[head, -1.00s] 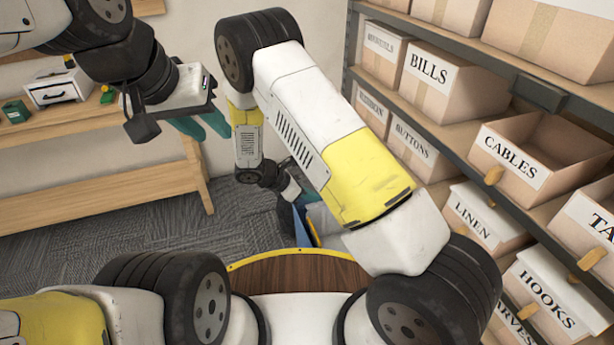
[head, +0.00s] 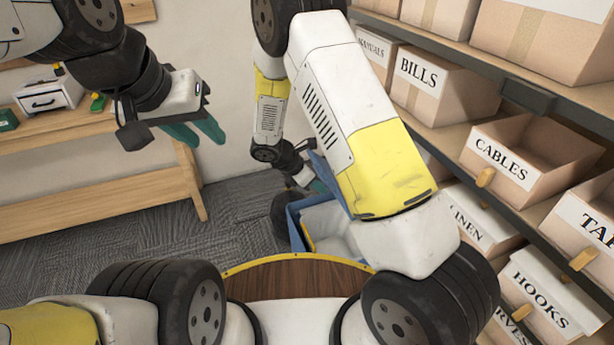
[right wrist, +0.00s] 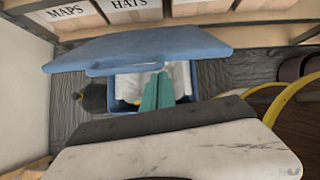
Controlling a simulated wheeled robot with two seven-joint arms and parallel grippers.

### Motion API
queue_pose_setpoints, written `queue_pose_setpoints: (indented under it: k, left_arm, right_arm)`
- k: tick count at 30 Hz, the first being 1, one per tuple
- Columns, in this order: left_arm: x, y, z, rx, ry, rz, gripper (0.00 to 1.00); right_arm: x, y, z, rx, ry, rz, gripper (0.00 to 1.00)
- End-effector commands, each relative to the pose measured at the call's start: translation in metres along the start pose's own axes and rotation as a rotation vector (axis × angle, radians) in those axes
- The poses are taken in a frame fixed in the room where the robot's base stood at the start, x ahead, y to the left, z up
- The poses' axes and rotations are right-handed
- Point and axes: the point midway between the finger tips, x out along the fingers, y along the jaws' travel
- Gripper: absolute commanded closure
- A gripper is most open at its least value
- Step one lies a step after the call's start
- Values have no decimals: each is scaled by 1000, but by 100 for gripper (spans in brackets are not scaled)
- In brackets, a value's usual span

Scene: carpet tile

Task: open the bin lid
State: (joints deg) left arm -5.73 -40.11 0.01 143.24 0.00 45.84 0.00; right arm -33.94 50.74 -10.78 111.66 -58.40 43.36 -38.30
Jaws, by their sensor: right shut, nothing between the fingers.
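The blue bin (head: 295,230) stands on the carpet beside the shelves, partly hidden behind my right arm. Its blue lid (right wrist: 150,48) is raised and tilted, and the white inside (head: 325,222) shows below it. In the head view only a strip of the lid (head: 322,168) shows beside my arm. My right gripper (right wrist: 156,88) is shut and empty, its teal fingers together in front of the bin opening and near the lid's lower edge. I cannot tell whether they touch the lid. My left gripper (head: 205,132) is open and empty, held up at the left, away from the bin.
A shelf rack with labelled boxes, such as the cables box (head: 510,160), stands close on the right. A wooden bench (head: 100,200) with a small white drawer box (head: 48,96) stands at the left. Carpet (head: 240,215) is clear between bench and bin.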

Motion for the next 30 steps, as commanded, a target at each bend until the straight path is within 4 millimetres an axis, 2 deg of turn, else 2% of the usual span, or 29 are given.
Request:
queue_pose_setpoints:
  k: [1,3,15,24,30]
  left_arm:
    - [0,0,0,0,0,0,67]
    - [0,0,0,0,0,0,67]
    - [0,0,0,0,0,0,67]
    - [0,0,0,0,0,0,67]
    - [0,0,0,0,0,0,67]
  right_arm:
    - [-1,-2,17,14,29,4,100]
    - [-2,-5,35,15,73,9,100]
    - [6,-19,135,27,322,42,100]
    - [21,-26,190,18,360,48,100]
    - [33,-30,218,16,360,47,100]
